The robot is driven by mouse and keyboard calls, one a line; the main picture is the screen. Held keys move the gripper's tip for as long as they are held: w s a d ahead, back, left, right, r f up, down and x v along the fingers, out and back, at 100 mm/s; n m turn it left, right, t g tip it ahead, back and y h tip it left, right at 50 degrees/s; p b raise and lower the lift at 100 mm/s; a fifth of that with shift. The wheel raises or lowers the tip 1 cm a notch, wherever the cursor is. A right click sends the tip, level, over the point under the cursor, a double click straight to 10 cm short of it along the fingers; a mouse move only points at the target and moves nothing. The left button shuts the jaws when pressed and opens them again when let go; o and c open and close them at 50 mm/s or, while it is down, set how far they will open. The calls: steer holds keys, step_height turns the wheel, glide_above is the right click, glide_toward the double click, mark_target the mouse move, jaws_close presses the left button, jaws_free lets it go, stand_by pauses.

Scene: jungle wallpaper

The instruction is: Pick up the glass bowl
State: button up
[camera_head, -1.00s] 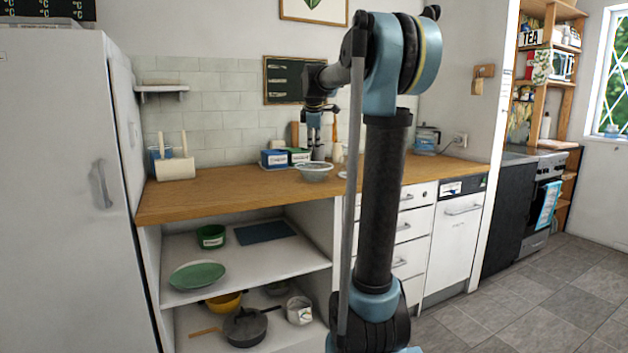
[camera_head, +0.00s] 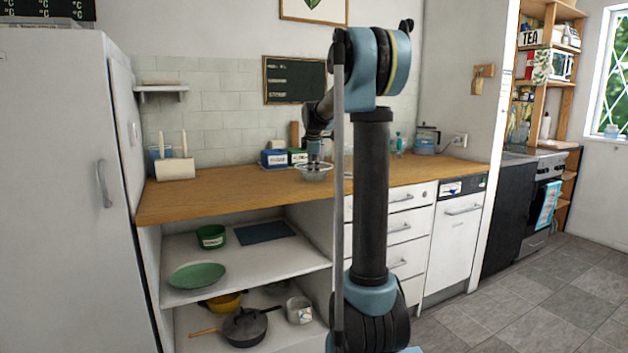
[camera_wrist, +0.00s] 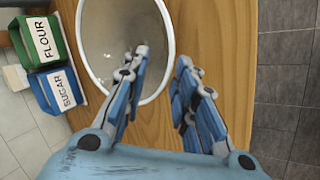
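The glass bowl (camera_head: 314,175) is grey, see-through and round, standing upright on the wooden counter. In the wrist view the bowl (camera_wrist: 112,30) fills the upper left, with its pale rim curving down to the right. My gripper (camera_wrist: 163,62) is open, with blue pads facing each other across a gap. In that view the left finger overlaps the inside of the bowl, and the right finger lies over the counter outside the rim. The rim's right side shows between the fingertips; contact cannot be told. In the head view my gripper (camera_head: 313,158) is right over the bowl.
The blue sugar box (camera_wrist: 58,90) and green flour box (camera_wrist: 40,38) stand close left of the bowl in the wrist view. The wooden counter (camera_head: 230,194) is clear left of the bowl. A white holder (camera_head: 175,168) stands farther left, near the fridge (camera_head: 65,200).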

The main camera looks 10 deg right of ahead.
steer(key=x, duration=0.5)
steer(key=shift+s+d, duration=0.1)
steer(key=shift+s, duration=0.05)
jaws_close()
